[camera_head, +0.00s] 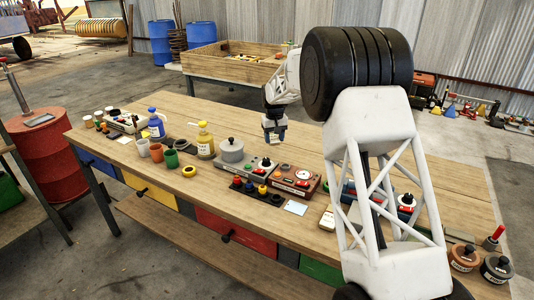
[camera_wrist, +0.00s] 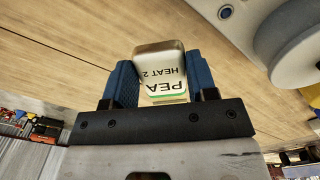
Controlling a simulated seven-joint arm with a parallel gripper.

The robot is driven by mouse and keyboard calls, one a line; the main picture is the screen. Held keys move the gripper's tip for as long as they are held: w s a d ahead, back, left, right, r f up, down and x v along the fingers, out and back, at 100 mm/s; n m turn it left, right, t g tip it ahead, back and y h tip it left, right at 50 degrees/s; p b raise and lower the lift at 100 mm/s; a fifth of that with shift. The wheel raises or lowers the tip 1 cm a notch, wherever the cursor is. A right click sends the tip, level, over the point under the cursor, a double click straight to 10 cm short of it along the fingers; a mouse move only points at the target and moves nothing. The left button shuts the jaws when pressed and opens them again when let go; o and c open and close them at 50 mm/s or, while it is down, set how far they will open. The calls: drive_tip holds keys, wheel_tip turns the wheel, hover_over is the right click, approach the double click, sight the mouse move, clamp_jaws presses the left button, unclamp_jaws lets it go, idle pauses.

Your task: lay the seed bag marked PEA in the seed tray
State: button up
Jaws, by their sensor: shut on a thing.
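My gripper (camera_head: 274,135) hangs above the far part of the workbench, behind the devices, its fingers pointing down. In the wrist view its blue fingers (camera_wrist: 160,72) are shut on a small pale seed bag (camera_wrist: 164,91). In the head view the bag is too small and covered to make out well. I cannot tell for certain which thing is the seed tray.
A wooden crate (camera_head: 225,68) stands behind. Bare wood lies around my gripper.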

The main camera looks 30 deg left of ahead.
sight(274, 146)
drive_tip(key=shift+f, duration=2.15)
drive_tip(key=shift+f, duration=0.1)
drive_tip(key=shift+f, duration=1.75)
drive_tip(key=shift+f, duration=0.1)
drive_tip(key=o, duration=0.4)
drive_tip(key=shift+o, duration=0.2)
wheel_tip(274, 146, up, 12)
drive_tip(key=shift+r, duration=0.1)
